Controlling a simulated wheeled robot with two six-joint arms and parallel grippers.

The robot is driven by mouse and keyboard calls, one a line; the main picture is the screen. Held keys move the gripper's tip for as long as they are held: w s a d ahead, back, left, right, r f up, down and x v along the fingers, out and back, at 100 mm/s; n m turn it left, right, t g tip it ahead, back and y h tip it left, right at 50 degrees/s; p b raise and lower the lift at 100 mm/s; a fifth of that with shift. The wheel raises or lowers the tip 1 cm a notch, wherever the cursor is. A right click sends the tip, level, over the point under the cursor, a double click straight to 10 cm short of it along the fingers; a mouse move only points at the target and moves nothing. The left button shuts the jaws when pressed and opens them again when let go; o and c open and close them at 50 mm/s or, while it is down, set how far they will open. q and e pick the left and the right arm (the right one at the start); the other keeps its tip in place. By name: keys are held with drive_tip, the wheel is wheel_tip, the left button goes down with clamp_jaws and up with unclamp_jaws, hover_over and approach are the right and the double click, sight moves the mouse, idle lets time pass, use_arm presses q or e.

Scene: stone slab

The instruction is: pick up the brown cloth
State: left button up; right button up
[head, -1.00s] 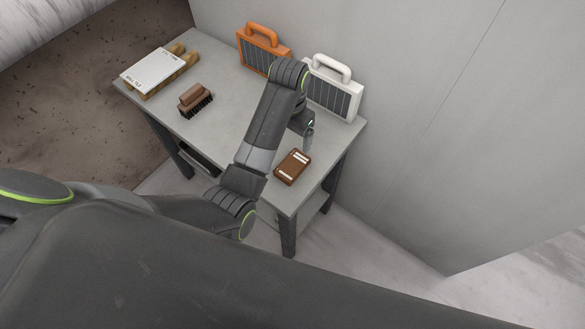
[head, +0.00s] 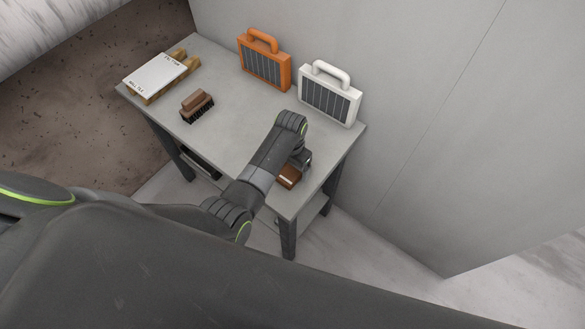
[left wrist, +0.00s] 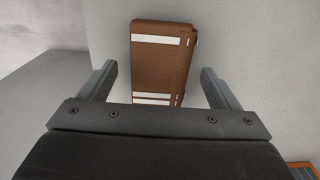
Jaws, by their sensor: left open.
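The brown cloth (head: 288,178) is a folded, block-like piece with white stripes. It lies on the grey table near its front right corner, partly hidden by my left gripper in the head view. In the left wrist view the brown cloth (left wrist: 160,62) lies ahead between the two fingers. My left gripper (left wrist: 160,80) is open, with one finger on each side of the cloth and a visible gap to both. In the head view my left gripper (head: 300,163) is over the cloth. Whether the fingers touch the table cannot be told. My right gripper is not in view.
The grey table (head: 225,140) also holds a brown brush (head: 197,104), a white board on a wooden pallet (head: 156,76), an orange case (head: 264,66) and a white case (head: 329,97). A wall stands behind. The table's middle is clear.

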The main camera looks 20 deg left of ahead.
sight(291, 170)
use_arm(q)
drive_tip(key=shift+f, duration=0.8)
drive_tip(key=c, duration=1.1)
drive_tip(key=shift+r, duration=0.1)
drive_tip(key=shift+r+b, duration=0.35)
drive_tip(key=shift+r, duration=4.6)
